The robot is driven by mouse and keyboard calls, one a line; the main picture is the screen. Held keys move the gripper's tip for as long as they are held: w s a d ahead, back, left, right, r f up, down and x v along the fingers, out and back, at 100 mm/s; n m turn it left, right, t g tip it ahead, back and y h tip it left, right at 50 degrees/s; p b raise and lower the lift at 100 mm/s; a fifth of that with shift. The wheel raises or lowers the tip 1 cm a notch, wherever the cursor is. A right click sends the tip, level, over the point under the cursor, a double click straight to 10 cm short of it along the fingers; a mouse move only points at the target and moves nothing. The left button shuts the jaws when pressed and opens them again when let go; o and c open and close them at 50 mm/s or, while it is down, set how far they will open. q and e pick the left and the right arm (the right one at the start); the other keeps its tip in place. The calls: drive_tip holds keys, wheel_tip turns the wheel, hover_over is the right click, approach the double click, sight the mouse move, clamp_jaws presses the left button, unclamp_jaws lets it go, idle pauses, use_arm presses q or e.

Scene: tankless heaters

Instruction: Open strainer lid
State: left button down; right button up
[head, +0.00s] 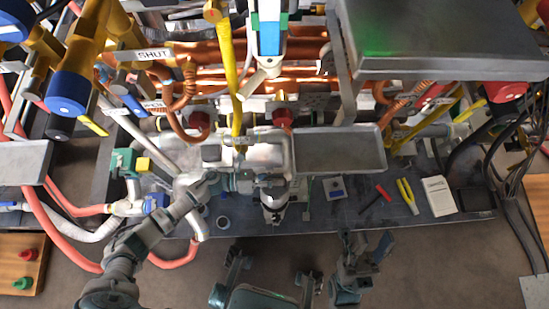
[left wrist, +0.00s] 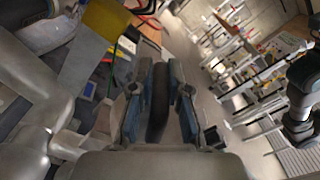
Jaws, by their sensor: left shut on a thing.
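My left gripper (head: 268,182) reaches in from the left in the head view to the grey metal strainer body (head: 262,152) at the middle of the bench. In the left wrist view the two blue-grey fingers (left wrist: 159,95) are closed on a dark, upright bar-like piece (left wrist: 158,108), which seems to be the strainer lid's handle. The lid itself is mostly hidden by the gripper, and I cannot tell how far it is open. My right gripper (head: 365,250) is low in the head view, in front of the bench, with its fingers apart and nothing between them.
Copper pipes and yellow handles crowd the back. A grey box (head: 338,149) stands right of the strainer. A red-handled tool (head: 375,198), yellow pliers (head: 407,196) and a white booklet (head: 439,195) lie on the dark bench (head: 330,218).

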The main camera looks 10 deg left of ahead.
use_arm(q)
drive_tip(key=shift+w+d, duration=0.25)
drive_tip(key=shift+d, duration=0.05)
drive_tip(key=shift+w, duration=0.1)
drive_tip(key=shift+r, duration=0.1)
drive_tip(key=c, duration=1.2)
unclamp_jaws()
drive_tip(key=shift+w+d, duration=0.1)
drive_tip(key=shift+d, duration=0.05)
drive_tip(key=shift+o, duration=0.2)
drive_tip(key=v, duration=1.2)
